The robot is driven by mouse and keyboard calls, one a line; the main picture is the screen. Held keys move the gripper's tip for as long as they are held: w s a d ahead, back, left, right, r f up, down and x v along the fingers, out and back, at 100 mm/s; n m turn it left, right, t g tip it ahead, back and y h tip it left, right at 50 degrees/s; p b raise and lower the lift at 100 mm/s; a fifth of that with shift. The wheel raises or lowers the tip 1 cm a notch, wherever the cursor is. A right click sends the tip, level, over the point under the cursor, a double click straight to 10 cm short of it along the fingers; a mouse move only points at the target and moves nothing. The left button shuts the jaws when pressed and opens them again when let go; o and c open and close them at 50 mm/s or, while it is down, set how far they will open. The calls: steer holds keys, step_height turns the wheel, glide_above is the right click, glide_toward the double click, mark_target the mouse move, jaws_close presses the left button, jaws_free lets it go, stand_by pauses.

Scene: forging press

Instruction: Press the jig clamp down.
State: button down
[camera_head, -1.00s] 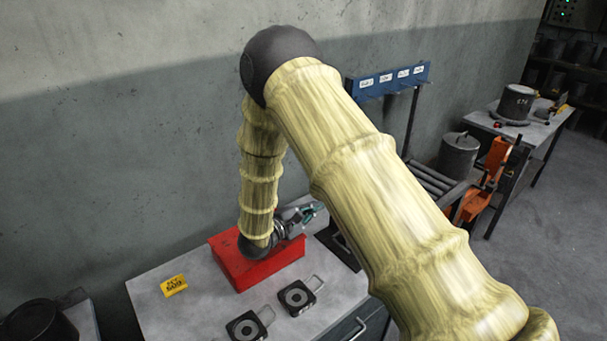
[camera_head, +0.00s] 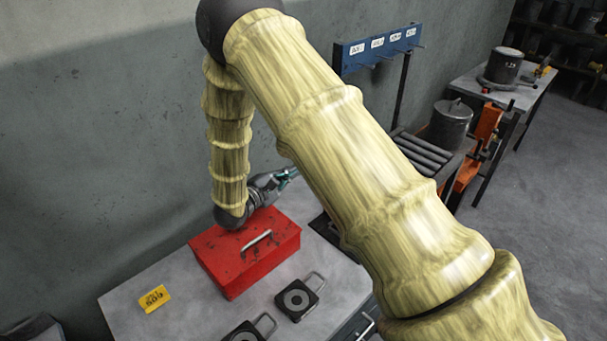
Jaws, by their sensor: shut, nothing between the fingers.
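My gripper (camera_head: 289,175) is at the end of my cream-sleeved arm, beyond the top right edge of a red toolbox, pointing right. Its small teal fingers are shut and empty. I cannot make out the jig clamp for certain. A dark flat base (camera_head: 326,228) shows on the grey bench (camera_head: 185,305) to the right of the toolbox, partly hidden behind my arm. I cannot tell whether it belongs to the jig.
The red toolbox (camera_head: 262,266) with a metal handle stands on the bench. Two black ring plates with handles (camera_head: 299,299) lie in front. A yellow tag (camera_head: 155,298) lies at left. A blue label rack (camera_head: 380,48) and a roller stand (camera_head: 428,153) are behind my arm.

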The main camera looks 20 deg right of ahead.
steer(key=shift+w+f+b, duration=1.3)
steer(key=shift+f+b, duration=1.25)
steer(key=shift+f, duration=1.05)
steer(key=p+x, duration=0.4)
steer(key=x, duration=0.6)
steer(key=shift+f, duration=0.1)
steer(key=shift+w, duration=0.1)
